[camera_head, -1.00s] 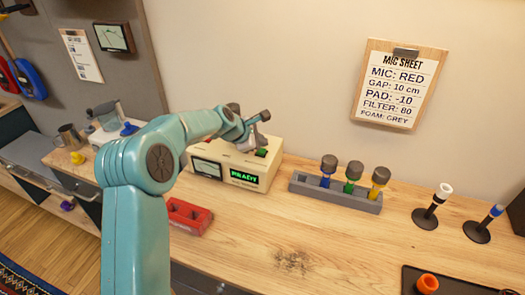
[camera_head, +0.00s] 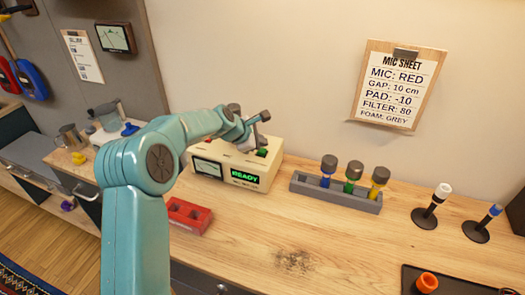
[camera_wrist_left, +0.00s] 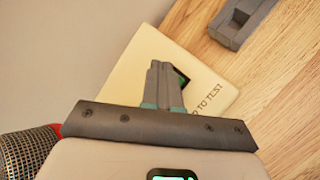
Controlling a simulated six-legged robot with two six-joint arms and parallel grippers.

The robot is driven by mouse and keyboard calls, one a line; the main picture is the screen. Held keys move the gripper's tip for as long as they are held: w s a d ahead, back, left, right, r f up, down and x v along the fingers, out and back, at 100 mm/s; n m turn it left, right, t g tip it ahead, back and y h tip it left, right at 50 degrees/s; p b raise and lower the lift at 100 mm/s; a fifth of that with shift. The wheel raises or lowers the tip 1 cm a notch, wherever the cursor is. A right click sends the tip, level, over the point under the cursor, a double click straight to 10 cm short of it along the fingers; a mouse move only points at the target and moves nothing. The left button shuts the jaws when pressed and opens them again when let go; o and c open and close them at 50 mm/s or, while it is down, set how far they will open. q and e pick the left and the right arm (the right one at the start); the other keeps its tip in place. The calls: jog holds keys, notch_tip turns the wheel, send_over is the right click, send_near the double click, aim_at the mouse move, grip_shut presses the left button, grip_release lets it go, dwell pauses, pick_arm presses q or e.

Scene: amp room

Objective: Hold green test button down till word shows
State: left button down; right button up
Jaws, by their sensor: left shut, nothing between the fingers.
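The cream tester box (camera_head: 262,181) stands on the wooden bench, with a needle meter (camera_head: 208,168) and a small green-lettered display (camera_head: 244,178) on its front. The display reads READY. The green button (camera_head: 262,152) is on top of the box. My left gripper (camera_head: 258,146) is shut, with its fingertips down at the button. The wrist view shows the shut fingers (camera_wrist_left: 163,85) over the box top, beside a dark square with a bit of green. The fingers hide most of the button, so I cannot see how far it is pressed. My right gripper is out of view.
A grey rack (camera_head: 335,190) with several coloured microphones stands right of the box. A red block (camera_head: 188,216) lies in front of it. A mic sheet (camera_head: 389,87) hangs on the wall. Two small stands (camera_head: 428,208) are at the right.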

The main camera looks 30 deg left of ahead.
pick_arm(q)
jog(key=shift+s+f, duration=0.1)
jog(key=shift+s, duration=0.3)
jog(key=shift+w+f, duration=0.25)
jog(key=shift+w, duration=0.1)
jog(key=shift+s+r, duration=0.15)
jog(key=shift+s, duration=0.15)
jog(key=shift+w+f+b, duration=0.25)
jog(key=shift+f+b, duration=0.05)
jog(key=shift+f, duration=0.05)
jog(key=shift+s, duration=0.2)
jog(key=shift+w+f, duration=0.1)
jog(key=shift+f, duration=0.1)
jog(key=shift+r, duration=0.1)
dwell(1.9)
jog(key=shift+r+p, duration=0.8)
jog(key=shift+r, duration=0.05)
